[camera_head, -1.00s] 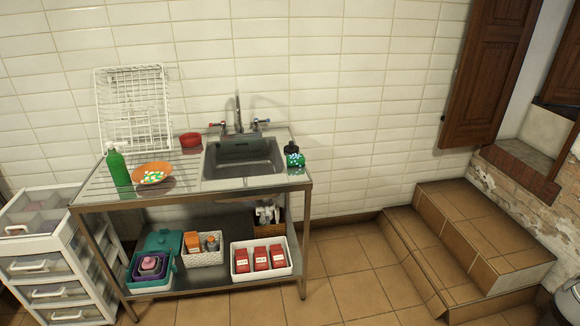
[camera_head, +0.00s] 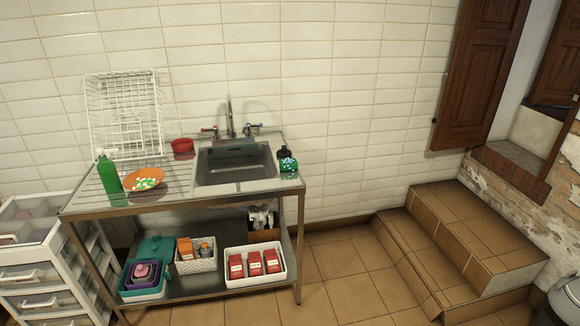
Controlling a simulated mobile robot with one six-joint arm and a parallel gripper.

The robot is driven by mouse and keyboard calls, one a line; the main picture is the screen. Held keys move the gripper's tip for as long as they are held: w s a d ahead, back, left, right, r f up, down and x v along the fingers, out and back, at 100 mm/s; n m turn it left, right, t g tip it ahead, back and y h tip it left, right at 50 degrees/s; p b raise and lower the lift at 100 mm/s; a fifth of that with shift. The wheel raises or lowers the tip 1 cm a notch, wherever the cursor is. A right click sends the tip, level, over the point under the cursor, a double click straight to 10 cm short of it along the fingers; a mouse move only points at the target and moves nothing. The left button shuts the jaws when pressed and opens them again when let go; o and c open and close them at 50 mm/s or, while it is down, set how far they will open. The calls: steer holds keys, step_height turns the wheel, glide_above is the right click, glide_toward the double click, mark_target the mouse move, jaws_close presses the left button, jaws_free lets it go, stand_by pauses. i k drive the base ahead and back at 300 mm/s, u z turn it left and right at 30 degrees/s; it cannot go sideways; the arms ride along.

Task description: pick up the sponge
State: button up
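No object is clearly recognisable as the sponge. A small green and white speckled item (camera_head: 288,166) sits on the right end of the metal sink table (camera_head: 170,202), just in front of a dark bottle (camera_head: 284,152). It may be the sponge, but it is too small to be sure. An orange plate (camera_head: 145,188) on the left drainboard holds another green, white and yellow patterned item (camera_head: 146,182), also unclear. My gripper is not in view.
The lower shelf holds several bins. A white drawer unit (camera_head: 35,262) is at left, tiled steps (camera_head: 470,235) at right. Floor between is clear.

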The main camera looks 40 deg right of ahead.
mark_target(288, 165)
steer(key=i, duration=0.9)
steer(key=u, duration=0.05)
